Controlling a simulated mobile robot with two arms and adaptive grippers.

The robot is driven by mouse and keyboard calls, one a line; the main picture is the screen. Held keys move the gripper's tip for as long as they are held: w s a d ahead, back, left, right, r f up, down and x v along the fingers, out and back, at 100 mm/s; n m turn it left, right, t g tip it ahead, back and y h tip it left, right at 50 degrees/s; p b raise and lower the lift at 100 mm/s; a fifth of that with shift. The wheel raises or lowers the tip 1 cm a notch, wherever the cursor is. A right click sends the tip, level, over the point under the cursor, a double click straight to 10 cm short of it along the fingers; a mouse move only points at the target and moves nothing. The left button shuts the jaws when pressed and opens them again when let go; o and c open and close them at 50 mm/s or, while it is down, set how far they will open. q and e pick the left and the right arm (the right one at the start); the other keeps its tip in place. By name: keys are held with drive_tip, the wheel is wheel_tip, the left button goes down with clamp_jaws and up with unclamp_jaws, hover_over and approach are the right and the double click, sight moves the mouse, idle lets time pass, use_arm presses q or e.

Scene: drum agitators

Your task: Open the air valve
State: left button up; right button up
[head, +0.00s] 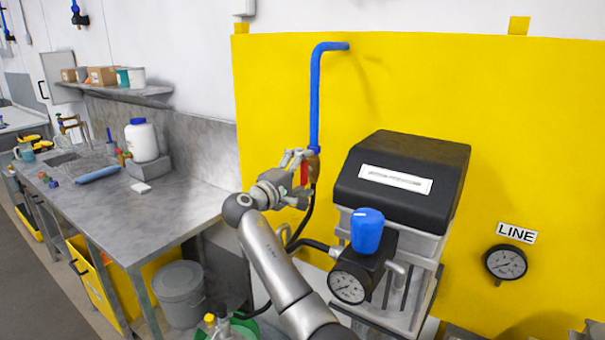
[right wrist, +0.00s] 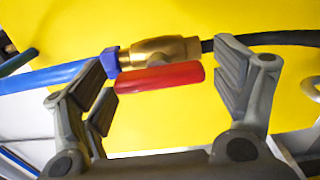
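The air valve is a brass body (right wrist: 160,52) at the lower end of a blue pipe (head: 315,100) in front of the yellow wall panel. Its red handle (right wrist: 160,77) lies along the brass body, roughly in line with the pipe. The handle also shows in the head view (head: 305,172), partly hidden by my right gripper (head: 296,172). In the right wrist view the right gripper (right wrist: 168,62) is open, with one finger at each end of the handle. Gaps or contact at the fingers are hard to judge. My left gripper is not in view.
A black-topped unit (head: 400,190) with a blue knob (head: 367,231) and gauge (head: 348,287) stands right of the valve. A black hose leaves the valve's lower end.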

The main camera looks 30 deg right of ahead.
drive_tip(key=v, duration=1.2)
